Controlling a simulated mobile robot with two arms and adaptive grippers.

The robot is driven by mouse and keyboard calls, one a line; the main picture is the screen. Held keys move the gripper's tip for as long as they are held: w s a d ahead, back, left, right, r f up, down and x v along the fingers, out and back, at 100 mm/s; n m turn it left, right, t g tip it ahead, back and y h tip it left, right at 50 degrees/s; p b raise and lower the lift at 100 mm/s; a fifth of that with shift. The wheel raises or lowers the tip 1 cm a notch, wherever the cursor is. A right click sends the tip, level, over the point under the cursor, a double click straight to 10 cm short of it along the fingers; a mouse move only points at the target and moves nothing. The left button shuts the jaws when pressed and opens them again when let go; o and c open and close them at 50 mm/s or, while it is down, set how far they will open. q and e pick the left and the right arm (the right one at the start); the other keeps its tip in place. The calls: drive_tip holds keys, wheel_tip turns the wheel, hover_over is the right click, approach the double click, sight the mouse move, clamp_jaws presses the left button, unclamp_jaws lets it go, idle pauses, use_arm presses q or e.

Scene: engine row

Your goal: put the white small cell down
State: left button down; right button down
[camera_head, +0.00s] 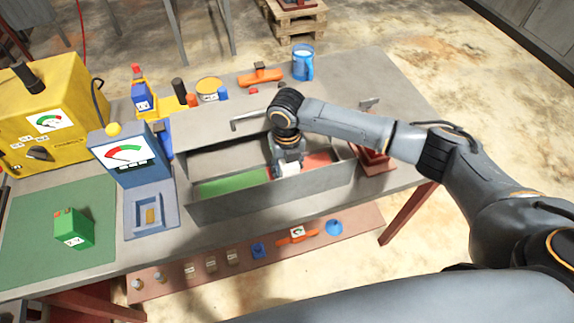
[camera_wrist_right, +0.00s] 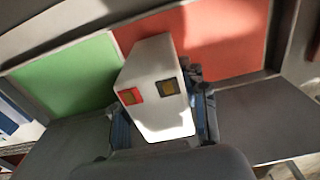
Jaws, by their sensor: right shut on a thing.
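The white small cell (camera_wrist_right: 155,70) is a white block with a red-framed terminal and a dark-framed one on its end. My right gripper (camera_wrist_right: 163,118) is shut on it, a blue-grey finger on each side. In the head view the cell (camera_head: 289,169) shows as a small white patch under my right gripper (camera_head: 288,158), inside a long grey trough (camera_head: 270,201). The trough has a green panel (camera_head: 235,183) on the left and a red panel (camera_head: 318,160) on the right. The cell hangs over the border between them; I cannot tell whether it touches the floor. My left gripper is not in view.
A blue tester with a gauge (camera_head: 124,153) stands left of the trough. A green cell (camera_head: 73,229) sits on a green mat (camera_head: 30,235). A yellow machine (camera_head: 45,115) is at far left. A blue cup (camera_head: 302,64) and orange valve (camera_head: 260,77) stand behind the trough.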

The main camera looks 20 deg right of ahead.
drive_tip(key=shift+w, duration=0.1)
drive_tip(key=c, duration=0.7)
unclamp_jaws()
wheel_tip(320, 180, up, 11)
drive_tip(key=b, duration=0.2)
drive_tip(key=shift+b, duration=0.4)
drive_tip(key=shift+r, duration=0.6)
